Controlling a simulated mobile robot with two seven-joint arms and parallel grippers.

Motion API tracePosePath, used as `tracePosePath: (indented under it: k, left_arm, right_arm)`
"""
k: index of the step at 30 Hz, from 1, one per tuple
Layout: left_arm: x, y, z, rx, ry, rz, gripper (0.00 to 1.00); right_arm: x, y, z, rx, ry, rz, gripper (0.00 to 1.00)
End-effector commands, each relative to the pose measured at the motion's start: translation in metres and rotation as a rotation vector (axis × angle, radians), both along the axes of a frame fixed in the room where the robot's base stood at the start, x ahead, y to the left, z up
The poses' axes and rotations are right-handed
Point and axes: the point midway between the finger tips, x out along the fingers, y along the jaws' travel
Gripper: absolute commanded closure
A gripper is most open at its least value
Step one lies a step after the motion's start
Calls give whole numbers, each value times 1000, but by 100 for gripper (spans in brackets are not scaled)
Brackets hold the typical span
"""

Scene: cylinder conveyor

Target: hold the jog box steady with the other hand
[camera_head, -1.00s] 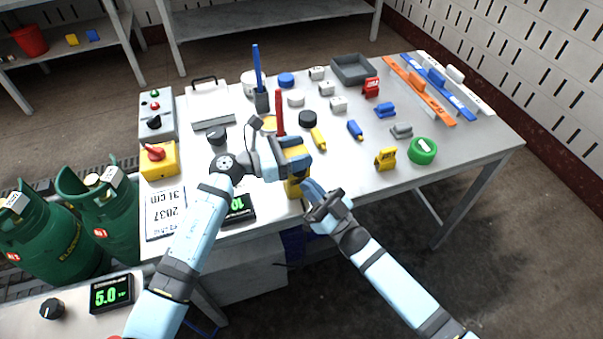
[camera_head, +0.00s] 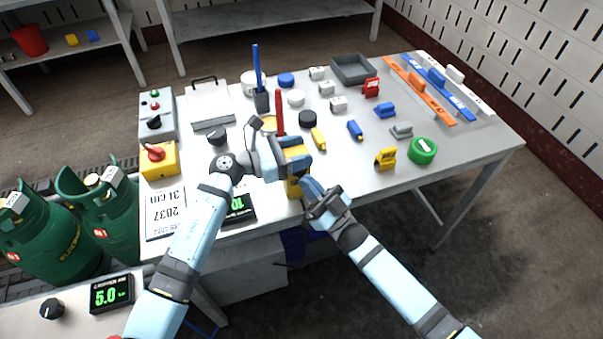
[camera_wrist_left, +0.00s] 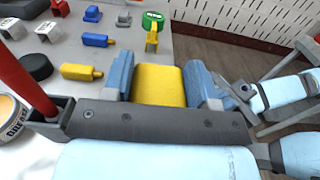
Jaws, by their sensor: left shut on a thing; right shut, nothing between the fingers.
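The yellow jog box (camera_head: 293,188) is at the table's front edge, below my left gripper (camera_head: 295,153). My left gripper is shut on it. In the left wrist view the yellow body (camera_wrist_left: 160,86) sits between the two blue fingers, and its lower part is hidden. My right gripper (camera_head: 312,189) is shut and empty, with its blue fingertips close to the right side of the jog box. I cannot tell whether they touch it. Part of my right arm shows at the right of the left wrist view.
A red stick (camera_head: 280,112) stands just behind my left gripper. A yellow bottle (camera_head: 318,138), a black cap (camera_head: 307,118) and a blue bottle (camera_head: 355,130) lie beyond. A small display (camera_head: 238,207) is to the left. The table is clear between the jog box and the yellow clip (camera_head: 386,159).

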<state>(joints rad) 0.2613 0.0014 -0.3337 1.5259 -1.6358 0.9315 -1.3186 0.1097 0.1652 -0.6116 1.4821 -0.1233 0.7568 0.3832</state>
Motion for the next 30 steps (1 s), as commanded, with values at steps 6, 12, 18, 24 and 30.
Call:
tracePosePath:
  k: [6,12,18,24,30]
  left_arm:
    - [0,0,0,0,0,0,75]
    - [0,0,0,0,0,0,75]
    - [0,0,0,0,0,0,75]
    - [0,0,1,-1,0,0,75]
    - [0,0,1,-2,-2,-1,75]
  right_arm:
    - [1,0,0,0,0,0,100]
    - [3,1,0,0,0,0,100]
    - [5,2,1,0,-1,-1,100]
    - [9,2,2,0,-3,-2,100]
    - [12,3,3,0,-6,-4,100]
